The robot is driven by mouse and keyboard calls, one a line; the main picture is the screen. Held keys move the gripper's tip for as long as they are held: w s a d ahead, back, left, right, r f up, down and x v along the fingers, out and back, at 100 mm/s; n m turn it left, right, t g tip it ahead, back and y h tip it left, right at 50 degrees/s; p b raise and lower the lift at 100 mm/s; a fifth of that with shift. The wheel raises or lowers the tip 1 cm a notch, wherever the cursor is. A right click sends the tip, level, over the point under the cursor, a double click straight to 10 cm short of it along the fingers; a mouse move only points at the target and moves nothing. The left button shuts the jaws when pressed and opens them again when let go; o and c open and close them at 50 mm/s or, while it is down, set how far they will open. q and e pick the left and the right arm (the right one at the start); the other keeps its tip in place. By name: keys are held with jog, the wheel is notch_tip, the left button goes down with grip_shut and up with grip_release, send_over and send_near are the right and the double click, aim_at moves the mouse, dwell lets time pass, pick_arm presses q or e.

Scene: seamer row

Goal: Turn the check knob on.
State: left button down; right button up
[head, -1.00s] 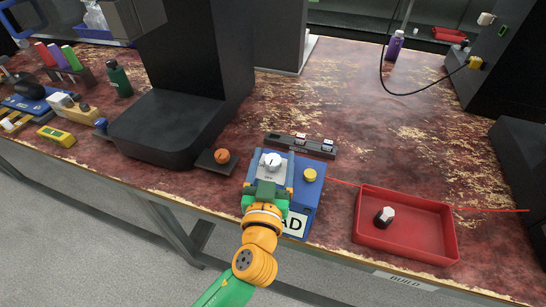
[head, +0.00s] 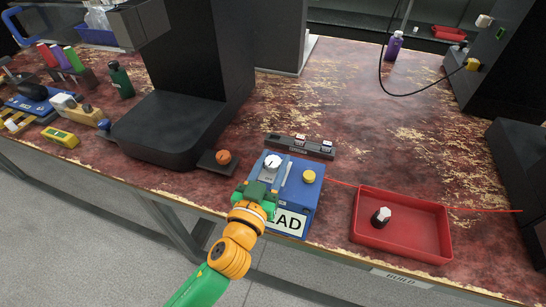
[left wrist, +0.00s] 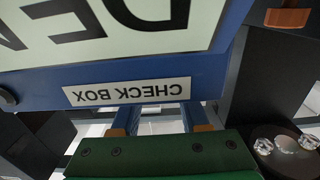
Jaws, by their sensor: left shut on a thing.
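The check knob (head: 272,161) is a round white knob with a dark pointer line on the sloped top of the blue check box (head: 300,202). The print beside it is too small to read. My left gripper (head: 269,172) comes from the front edge and is shut on the knob, its fingers reaching over the box's top. In the left wrist view the box's front (left wrist: 215,62) with its upside-down CHECK BOX label hides the fingertips and the knob. My right gripper is not in view.
A yellow button (head: 308,176) is on the box, right of the knob. A red tray (head: 430,250) with a black-and-white piece stands to the right. An orange knob on a dark plate (head: 208,166) is left of the box, and a dark strip (head: 285,142) lies behind it.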

pick_arm(q)
jog(key=m+g+h+p, duration=0.1)
jog(key=h, duration=0.1)
jog(key=m+g+h+p, duration=0.1)
jog(key=h, duration=0.1)
jog(key=shift+a+r+m, duration=0.1)
jog(key=shift+r+m, duration=0.2)
jog(key=shift+m, duration=0.1)
jog(key=shift+w+f+m+g+h+p, duration=0.1)
jog(key=shift+m+g+h+p, duration=0.55)
jog(key=shift+m+h, duration=0.3)
jog(key=shift+f+m+g+h, duration=0.1)
jog(key=shift+m+g+h, duration=0.75)
jog(key=shift+g+h, duration=0.3)
jog(key=shift+m+g+h, duration=0.4)
jog(key=shift+g, duration=0.1)
jog(key=shift+f+m+g+h+b, duration=0.2)
jog(key=shift+m+g+h+b, duration=0.2)
jog(key=shift+m+g+b, duration=0.25)
jog(key=m+g+h+b, duration=0.1)
jog(key=m+g+b, duration=0.1)
jog(key=g+b, duration=0.1)
jog(key=m+g+h+b, duration=0.1)
jog(key=m+g+b, duration=0.1)
jog(key=g+b, duration=0.2)
jog(key=shift+f+m, duration=0.2)
jog(key=shift+m, duration=0.15)
jog(key=shift+r+m+g+b, duration=0.25)
jog(key=shift+m+g+b, duration=0.25)
jog(key=shift+g+b, duration=0.5)
